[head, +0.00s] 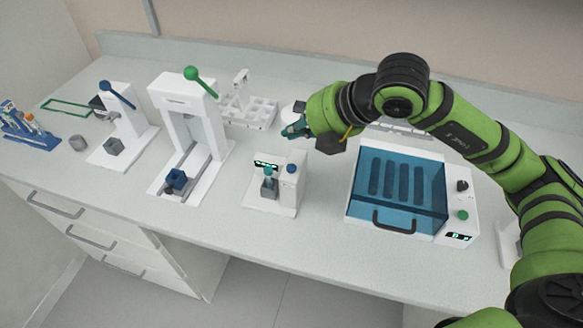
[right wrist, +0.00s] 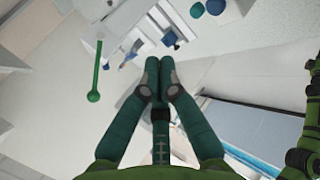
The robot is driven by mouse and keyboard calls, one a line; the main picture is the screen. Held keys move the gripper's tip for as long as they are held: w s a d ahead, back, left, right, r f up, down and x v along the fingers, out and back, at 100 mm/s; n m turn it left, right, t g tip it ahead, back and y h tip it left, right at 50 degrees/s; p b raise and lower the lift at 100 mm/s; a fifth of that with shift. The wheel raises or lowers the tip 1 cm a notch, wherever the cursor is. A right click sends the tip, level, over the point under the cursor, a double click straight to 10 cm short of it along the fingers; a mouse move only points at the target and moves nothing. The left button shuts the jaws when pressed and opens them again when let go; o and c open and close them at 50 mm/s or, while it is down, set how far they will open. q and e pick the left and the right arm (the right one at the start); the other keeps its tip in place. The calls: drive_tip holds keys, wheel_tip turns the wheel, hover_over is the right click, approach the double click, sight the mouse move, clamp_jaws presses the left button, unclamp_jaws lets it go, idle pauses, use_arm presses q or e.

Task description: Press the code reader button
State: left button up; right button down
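The code reader (head: 275,194) is a small white device near the middle of the bench, with a lit dark display. Its round blue button (head: 292,168) tops the right-hand post, and a teal-capped tube (head: 268,175) stands in front of the display. In the right wrist view the blue button (right wrist: 215,6) shows at the top edge, beside the teal cap (right wrist: 197,10). My right gripper (head: 292,131) is above and behind the reader, apart from the button. In the wrist view its fingertips (right wrist: 159,66) meet with nothing between them. My left gripper is out of view.
A blue-lidded machine (head: 398,190) stands right of the reader. Left are a tall white press (head: 188,125) with a green lever and a smaller device (head: 122,130) with a blue lever. A white rack (head: 250,112) stands behind. Bare bench lies in front of the reader.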

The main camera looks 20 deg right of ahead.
sight(295, 168)
wheel_tip(295, 168, down, 6)
drive_tip(key=b, duration=0.3)
drive_tip(key=shift+r, duration=0.15)
drive_tip(key=shift+f+b, duration=0.45)
drive_tip(key=shift+b, duration=0.25)
idle(0.5)
drive_tip(key=shift+f+b, duration=0.4)
drive_tip(key=shift+b, duration=0.25)
drive_tip(key=shift+f+b, duration=0.45)
drive_tip(key=shift+b, duration=0.1)
idle(0.5)
drive_tip(key=shift+r, duration=0.1)
drive_tip(key=shift+r+p, duration=0.45)
drive_tip(key=shift+r, duration=0.35)
drive_tip(key=shift+r+p, duration=1.55)
drive_tip(key=shift+r, duration=0.95)
